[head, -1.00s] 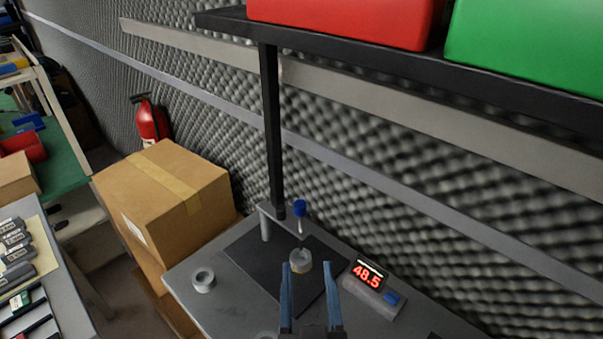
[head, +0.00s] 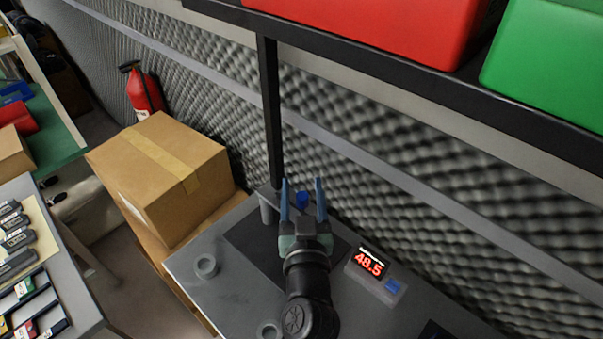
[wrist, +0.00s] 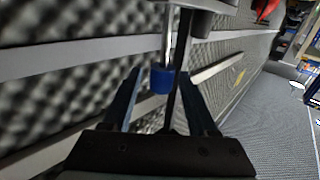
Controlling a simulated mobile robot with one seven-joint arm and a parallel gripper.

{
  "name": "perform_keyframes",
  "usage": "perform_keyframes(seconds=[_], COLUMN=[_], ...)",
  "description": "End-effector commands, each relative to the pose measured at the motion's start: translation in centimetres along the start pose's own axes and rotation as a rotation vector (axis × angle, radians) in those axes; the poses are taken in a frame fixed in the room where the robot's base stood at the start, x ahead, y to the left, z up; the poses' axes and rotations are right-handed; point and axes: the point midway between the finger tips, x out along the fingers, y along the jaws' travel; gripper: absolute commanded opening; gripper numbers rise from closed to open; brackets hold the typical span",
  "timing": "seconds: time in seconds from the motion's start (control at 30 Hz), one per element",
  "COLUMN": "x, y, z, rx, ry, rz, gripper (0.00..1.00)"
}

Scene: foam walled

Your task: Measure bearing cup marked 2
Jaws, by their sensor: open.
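My gripper (head: 302,186) is open at the gauge stand on the grey bench. Its two blue fingers stand on either side of the blue knob (head: 302,200) of the gauge, as seen from the head. In the wrist view the blue knob (wrist: 162,80) hangs on a metal rod between the fingers, with gaps at both sides. The digital readout (head: 370,264) shows 48.5 in red. A grey ring-like cup (head: 205,266) sits on the bench to the left, and another (head: 269,330) sits near the front. No mark is legible on either. My arm hides the spot below the gauge.
A dark shelf (head: 400,75) with a red bin (head: 390,25) and a green bin (head: 550,60) overhangs the bench. Its post (head: 270,110) rises behind the gauge. Foam wall is close behind. A cardboard box (head: 160,165) stands left of the bench.

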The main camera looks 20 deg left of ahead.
Motion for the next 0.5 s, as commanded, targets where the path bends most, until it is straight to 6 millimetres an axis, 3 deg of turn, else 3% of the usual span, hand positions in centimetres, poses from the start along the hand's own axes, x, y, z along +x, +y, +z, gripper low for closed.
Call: perform_keyframes(seconds=[0.2, 0.5], x=[1.9, 2.2], y=[-0.1, -0.1], z=[-0.1, 0.1], rx=[0.000, 0.001], ry=[0.000, 0.000], rz=[-0.002, -0.002], gripper=[0.59, 0.59])
